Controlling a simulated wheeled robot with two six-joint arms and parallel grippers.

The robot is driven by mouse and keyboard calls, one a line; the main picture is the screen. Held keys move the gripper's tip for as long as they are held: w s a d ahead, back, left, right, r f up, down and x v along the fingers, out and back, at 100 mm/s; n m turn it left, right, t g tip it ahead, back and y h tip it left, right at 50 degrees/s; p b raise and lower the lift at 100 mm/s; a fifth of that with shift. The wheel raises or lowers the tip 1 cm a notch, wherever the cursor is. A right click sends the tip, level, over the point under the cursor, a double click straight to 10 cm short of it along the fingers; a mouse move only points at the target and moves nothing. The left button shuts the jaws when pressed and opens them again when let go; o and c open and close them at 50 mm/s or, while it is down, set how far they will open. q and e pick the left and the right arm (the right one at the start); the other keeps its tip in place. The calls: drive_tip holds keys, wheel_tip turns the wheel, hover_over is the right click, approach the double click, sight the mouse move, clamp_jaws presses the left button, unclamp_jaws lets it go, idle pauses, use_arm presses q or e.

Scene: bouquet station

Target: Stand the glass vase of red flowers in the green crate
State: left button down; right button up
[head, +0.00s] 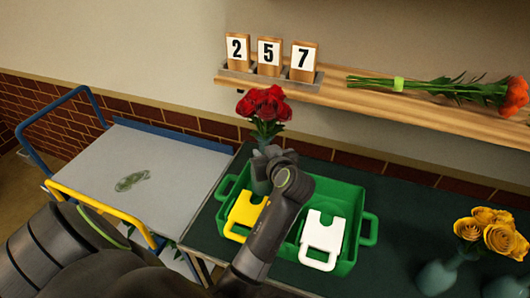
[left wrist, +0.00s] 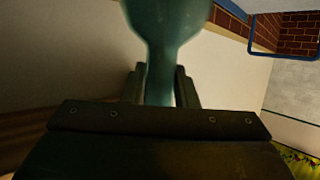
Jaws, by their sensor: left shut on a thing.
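The glass vase (head: 259,178) of red flowers (head: 264,103) is upright at the back left part of the green crate (head: 335,190). I cannot tell whether its base rests inside or hangs above. My left gripper (head: 268,153) is shut on it, partly hidden behind my own wrist. In the left wrist view the fingers (left wrist: 160,85) sit on both sides of the narrow part of the teal vase (left wrist: 167,22). My right gripper is in neither view.
A yellow piece (head: 243,214) and a white piece (head: 322,240) with handles are in the crate. Yellow flowers (head: 490,232) in vases stand at the right. A shelf (head: 350,100) with number blocks (head: 269,56) is behind. A grey cart (head: 165,165) stands left.

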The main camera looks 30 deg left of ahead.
use_arm(q)
drive_tip(key=shift+f+b, duration=0.95)
drive_tip(key=shift+f, duration=0.25)
drive_tip(key=shift+f+b, duration=2.75)
drive_tip(key=shift+f, duration=0.75)
drive_tip(key=c, duration=1.1)
unclamp_jaws()
drive_tip(key=shift+c, duration=0.2)
drive_tip(key=shift+o, duration=0.4)
drive_tip(key=shift+f, duration=0.15)
